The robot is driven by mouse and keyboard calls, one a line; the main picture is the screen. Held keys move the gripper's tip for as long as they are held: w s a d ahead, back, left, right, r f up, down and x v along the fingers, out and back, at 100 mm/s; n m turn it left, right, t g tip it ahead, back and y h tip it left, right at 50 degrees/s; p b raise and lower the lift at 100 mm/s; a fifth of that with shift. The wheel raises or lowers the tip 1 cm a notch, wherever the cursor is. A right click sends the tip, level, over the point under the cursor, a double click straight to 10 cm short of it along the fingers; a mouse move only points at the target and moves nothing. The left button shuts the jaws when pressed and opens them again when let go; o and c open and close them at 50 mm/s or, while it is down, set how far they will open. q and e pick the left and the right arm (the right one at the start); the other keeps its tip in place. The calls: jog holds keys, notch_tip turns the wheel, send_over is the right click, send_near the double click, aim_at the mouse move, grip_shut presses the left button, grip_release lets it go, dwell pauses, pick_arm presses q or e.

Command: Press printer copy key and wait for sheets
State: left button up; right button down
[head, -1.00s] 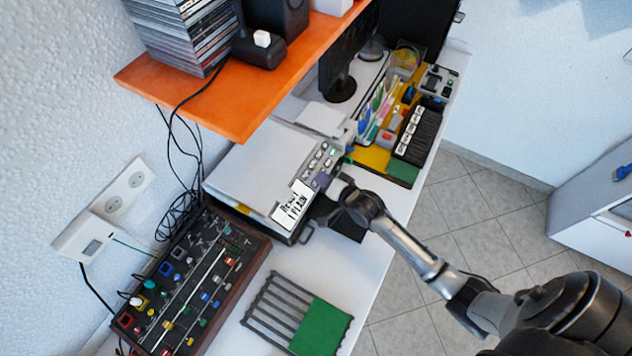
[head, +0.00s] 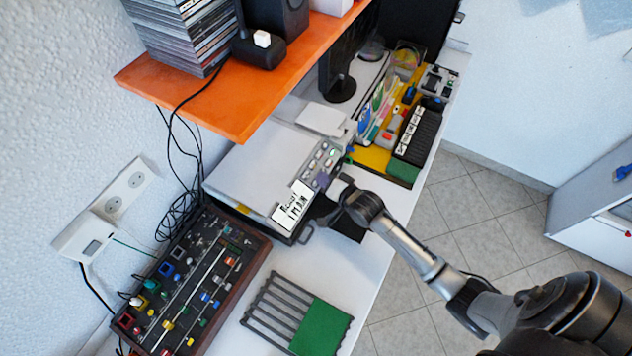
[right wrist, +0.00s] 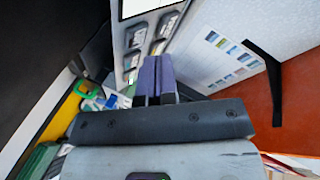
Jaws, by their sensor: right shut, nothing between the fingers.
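The printer (head: 250,165) is a pale, flat-topped box on the white desk, below the orange shelf. Its control panel (head: 328,158), with several small keys, runs along its right edge and also shows in the right wrist view (right wrist: 133,45). My right gripper (head: 323,181) is shut and empty, its purple fingertips at the near end of the panel. In the right wrist view the fingertips (right wrist: 155,62) are close together beside the keys. I cannot tell whether they touch a key, or which one is the copy key. My left gripper is not in view.
A dark control box (head: 190,285) and a slotted rack with a green panel (head: 320,325) stand nearer. A yellow-based organiser (head: 372,158) is beyond. The orange shelf (head: 220,100) overhangs the back.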

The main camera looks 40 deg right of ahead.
dwell(0.7)
jog(key=shift+w+f, duration=0.2)
jog(key=shift+f, duration=0.2)
jog(key=shift+a, duration=0.1)
jog(key=shift+w+f, duration=0.2)
jog(key=shift+f, duration=0.2)
dwell(0.6)
jog(key=shift+r, duration=0.15)
jog(key=shift+s+r+p, duration=0.25)
jog(key=shift+r+p, duration=0.25)
jog(key=shift+p, duration=0.2)
jog(key=shift+s+r+p, duration=0.15)
jog(key=shift+p, duration=0.15)
